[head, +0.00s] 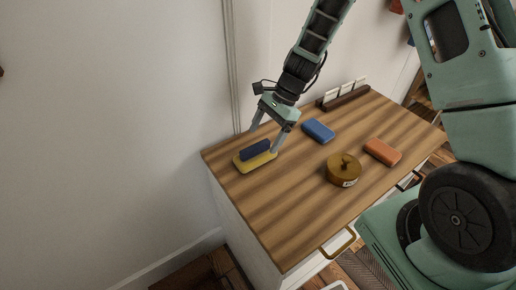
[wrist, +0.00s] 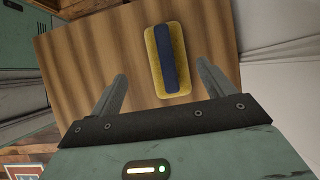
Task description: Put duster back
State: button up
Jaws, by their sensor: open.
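The duster (head: 262,160) is a yellow pad with a dark blue grip along its top. It lies flat at the far left corner of the wooden cabinet top. In the wrist view the duster (wrist: 152,75) lies ahead of my palm, its long side pointing away from it, in the space between my two fingers. My gripper (head: 264,139) is open and empty, pointing down over the duster, with one finger to each side. In the wrist view my gripper (wrist: 162,70) has clear gaps on both sides of the duster. I see no contact.
On the cabinet top (head: 270,215) are a blue block (head: 319,130), an orange block (head: 382,152) and a round brown lidded pot (head: 343,172) with a label. A dark rack with white cards (head: 344,96) stands at the back. The front left of the top is clear. A wall rises behind.

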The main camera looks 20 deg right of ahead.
jog(key=v, duration=0.4)
jog(key=s+a+r+n+h, duration=0.2)
jog(key=s+a+r+n, duration=0.6)
jog(key=s+a+n, duration=0.15)
jog(key=s+a+r+n+t+h, duration=0.1)
jog(key=s+r+n+h, duration=0.2)
jog(key=s+n, duration=1.1)
jog(key=shift+s+a+r, duration=0.2)
jog(key=shift+s+r, duration=0.75)
jog(key=shift+s, duration=0.2)
